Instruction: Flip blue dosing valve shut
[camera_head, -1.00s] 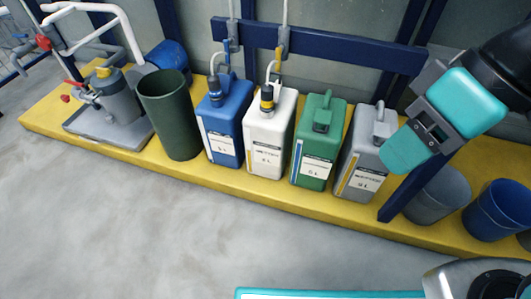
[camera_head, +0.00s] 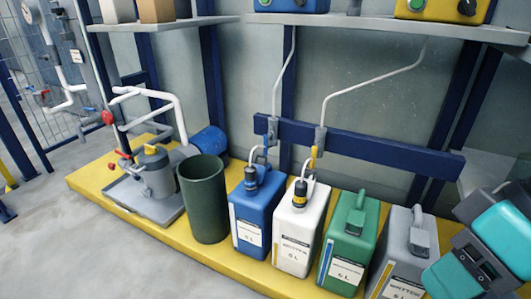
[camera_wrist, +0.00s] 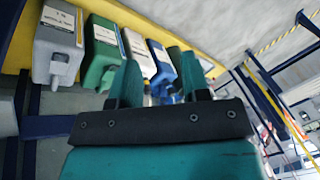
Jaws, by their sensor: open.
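The blue dosing valve (camera_head: 272,130) is a grey body on the blue rail, above the blue canister (camera_head: 250,222). A white hose enters it from above. Its small blue lever hangs below, close to the hose, and its exact angle is hard to tell. A similar valve with a yellow lever (camera_head: 314,155) is just to its right. My gripper (camera_wrist: 158,82) has two teal fingers apart with nothing between them. In the head view my teal and grey arm end is at the lower right, well away from the valve. The wrist view does not show the valve clearly.
A white canister (camera_head: 298,235), a green canister (camera_head: 348,242) and a grey canister (camera_head: 405,252) stand beside the blue one on the yellow platform (camera_head: 228,262). A dark green bin (camera_head: 203,200) and a pump (camera_head: 155,175) are left. A shelf (camera_head: 385,25) runs above the rail.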

